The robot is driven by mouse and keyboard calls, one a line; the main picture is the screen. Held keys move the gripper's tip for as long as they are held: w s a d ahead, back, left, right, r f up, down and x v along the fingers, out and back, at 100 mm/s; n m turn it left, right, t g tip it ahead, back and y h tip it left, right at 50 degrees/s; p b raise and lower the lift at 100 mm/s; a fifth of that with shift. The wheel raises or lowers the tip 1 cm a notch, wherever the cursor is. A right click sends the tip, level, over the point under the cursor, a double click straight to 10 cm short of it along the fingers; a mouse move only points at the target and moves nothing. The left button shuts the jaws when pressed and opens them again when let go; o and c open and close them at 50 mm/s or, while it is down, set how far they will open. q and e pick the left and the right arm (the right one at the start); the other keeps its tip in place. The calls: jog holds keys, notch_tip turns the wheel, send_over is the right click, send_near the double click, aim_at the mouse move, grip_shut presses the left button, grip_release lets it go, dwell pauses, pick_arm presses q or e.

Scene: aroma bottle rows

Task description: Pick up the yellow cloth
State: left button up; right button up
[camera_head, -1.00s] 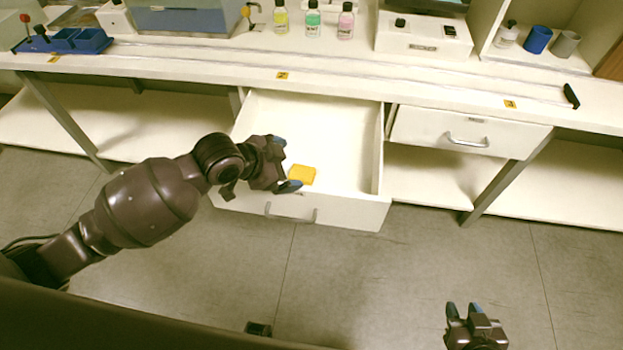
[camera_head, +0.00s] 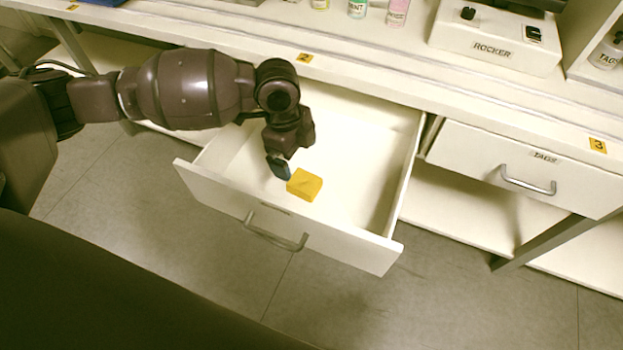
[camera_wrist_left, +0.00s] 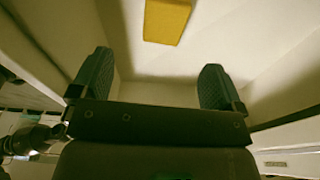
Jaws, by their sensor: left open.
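The yellow cloth (camera_head: 304,185) is a small folded block lying in the open white drawer (camera_head: 366,222), near the drawer's front panel. My left gripper (camera_head: 279,166) points down over the drawer, just left of the cloth in the head view. In the left wrist view the cloth (camera_wrist_left: 167,20) lies at the top, beyond the two fingers. My left gripper (camera_wrist_left: 152,82) is open there, with nothing between its fingers. One finger is largely hidden in the head view. My right gripper is not in view.
The drawer's side walls and front panel with its handle (camera_head: 275,238) surround the cloth. A shut drawer marked TAGS (camera_head: 520,165) is to the right. The bench top above holds a white ROCKER box (camera_head: 492,42) and several bottles (camera_head: 357,8). The drawer floor right of the cloth is clear.

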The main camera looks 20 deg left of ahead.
pick_arm(q)
jog(key=b, duration=0.1)
send_over(305, 181)
jog(key=a, duration=0.1)
jog(key=f, duration=0.3)
jog(key=s+f, duration=0.1)
jog(key=f, duration=0.1)
jog(key=shift+w+f+b, duration=0.15)
jog(key=shift+f+b, duration=0.1)
jog(key=shift+b, duration=0.05)
jog(key=shift+d+f, duration=0.1)
jog(key=shift+f, duration=0.25)
jog(key=f, duration=0.1)
jog(key=f+b, duration=0.2)
jog(key=shift+w+d+f, duration=0.15)
jog(key=shift+d+f, duration=0.15)
jog(key=shift+f, duration=0.3)
jog(key=shift+w+d, duration=0.1)
jog(key=shift+r, duration=0.2)
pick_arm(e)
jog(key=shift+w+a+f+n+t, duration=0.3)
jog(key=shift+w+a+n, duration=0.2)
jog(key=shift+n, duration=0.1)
pick_arm(q)
jog(key=c, duration=1)
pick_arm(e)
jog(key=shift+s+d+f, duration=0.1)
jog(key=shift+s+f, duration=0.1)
